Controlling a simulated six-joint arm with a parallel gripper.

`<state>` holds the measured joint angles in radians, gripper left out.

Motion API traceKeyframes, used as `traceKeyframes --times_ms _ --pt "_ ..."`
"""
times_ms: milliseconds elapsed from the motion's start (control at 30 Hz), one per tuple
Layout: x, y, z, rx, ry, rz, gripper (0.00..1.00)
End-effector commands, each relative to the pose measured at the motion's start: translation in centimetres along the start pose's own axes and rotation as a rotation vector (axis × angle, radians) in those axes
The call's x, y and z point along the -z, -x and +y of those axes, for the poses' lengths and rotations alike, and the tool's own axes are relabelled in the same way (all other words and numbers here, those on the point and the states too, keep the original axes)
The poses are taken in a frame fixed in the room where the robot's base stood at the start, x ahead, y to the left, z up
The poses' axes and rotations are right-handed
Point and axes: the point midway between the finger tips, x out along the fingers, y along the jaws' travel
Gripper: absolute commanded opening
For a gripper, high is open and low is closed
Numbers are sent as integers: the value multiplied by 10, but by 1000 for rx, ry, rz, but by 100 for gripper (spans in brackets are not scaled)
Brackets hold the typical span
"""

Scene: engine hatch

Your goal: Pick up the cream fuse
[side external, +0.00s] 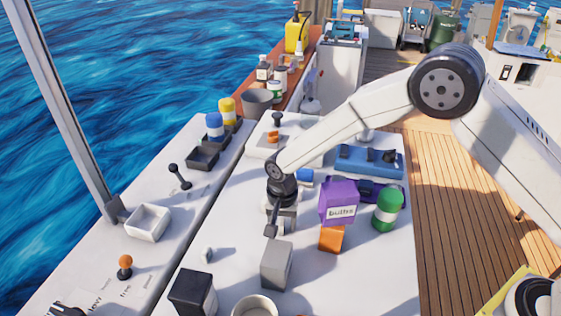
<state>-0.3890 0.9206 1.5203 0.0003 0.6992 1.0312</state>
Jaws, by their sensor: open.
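My gripper (276,228) points down over the middle of the white work surface, just behind a grey block (276,264). Its jaws are open, and I see nothing held between them. I cannot pick out the cream fuse with certainty. A small off-white piece (207,255) stands on the surface to the left of my gripper, apart from it, but it is too small to identify. The wrist and arm hide part of the surface behind the gripper.
A purple box (338,200) above an orange block (331,238) and a green-and-white cylinder (387,210) stand right of my gripper. A black box (192,293) and a cream round container (255,306) are in front. Blue (215,126) and yellow cylinders (228,110) stand at the back left.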

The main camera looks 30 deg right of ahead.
Motion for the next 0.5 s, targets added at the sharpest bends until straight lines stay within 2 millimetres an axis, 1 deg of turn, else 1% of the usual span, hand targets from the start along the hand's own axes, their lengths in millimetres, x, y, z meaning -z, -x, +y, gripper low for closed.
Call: traceKeyframes --times_ms 133,167,200,267,300,333,367,500 --pt "0 0 0 0 0 0 60" --pt "0 0 0 0 0 0 57" --pt "0 0 0 0 0 0 44" --pt "0 0 0 0 0 0 25" --pt "0 0 0 0 0 0 13" --pt "0 0 0 0 0 0 3" --pt "0 0 0 0 0 0 0" --pt "0 0 0 0 0 0 0"
